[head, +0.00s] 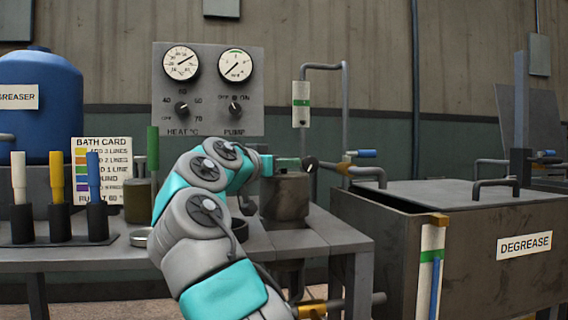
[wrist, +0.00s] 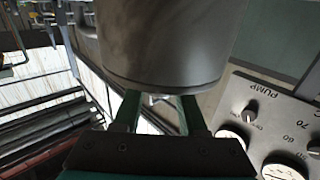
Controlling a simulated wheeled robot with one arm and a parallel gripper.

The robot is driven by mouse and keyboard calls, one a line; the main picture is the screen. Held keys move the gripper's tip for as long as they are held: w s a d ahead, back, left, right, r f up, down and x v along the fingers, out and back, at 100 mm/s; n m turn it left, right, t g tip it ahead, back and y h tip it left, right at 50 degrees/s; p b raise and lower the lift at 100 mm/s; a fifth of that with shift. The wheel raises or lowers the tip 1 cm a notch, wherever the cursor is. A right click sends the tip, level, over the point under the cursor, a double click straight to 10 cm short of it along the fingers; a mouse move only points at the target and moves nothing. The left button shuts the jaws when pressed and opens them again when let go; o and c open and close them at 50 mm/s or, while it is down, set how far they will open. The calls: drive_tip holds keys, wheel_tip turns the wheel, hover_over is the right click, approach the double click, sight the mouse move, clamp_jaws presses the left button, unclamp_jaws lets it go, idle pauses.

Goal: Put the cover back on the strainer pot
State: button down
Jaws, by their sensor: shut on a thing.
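The strainer pot (head: 285,200) is a dark grey, worn cylinder standing upright at the right part of the bench. My gripper (head: 290,163) is just above its top, level and reaching in from the left. In the wrist view, which is turned upside down, the pot (wrist: 165,40) fills the top middle. The cover (wrist: 165,88) shows as a thin rim along the pot's end, with no clear gap. My gripper's green fingers (wrist: 158,112) are shut on a small pale knob (wrist: 160,97) at the cover. The cover's top face is hidden.
A valve and pipe (head: 345,168) stand close right of the pot. The degrease tank (head: 455,245) is further right. A gauge panel (head: 208,90) is behind.

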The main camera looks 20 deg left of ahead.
drive_tip(key=shift+f+b, duration=0.6)
drive_tip(key=shift+f, duration=0.1)
drive_tip(key=shift+r+p, duration=0.25)
drive_tip(key=shift+p, duration=0.05)
drive_tip(key=shift+r+p, duration=3.7)
drive_tip(key=shift+p, duration=0.1)
drive_tip(key=shift+p, duration=0.3)
drive_tip(key=shift+f+b, duration=3)
drive_tip(key=shift+f, duration=0.25)
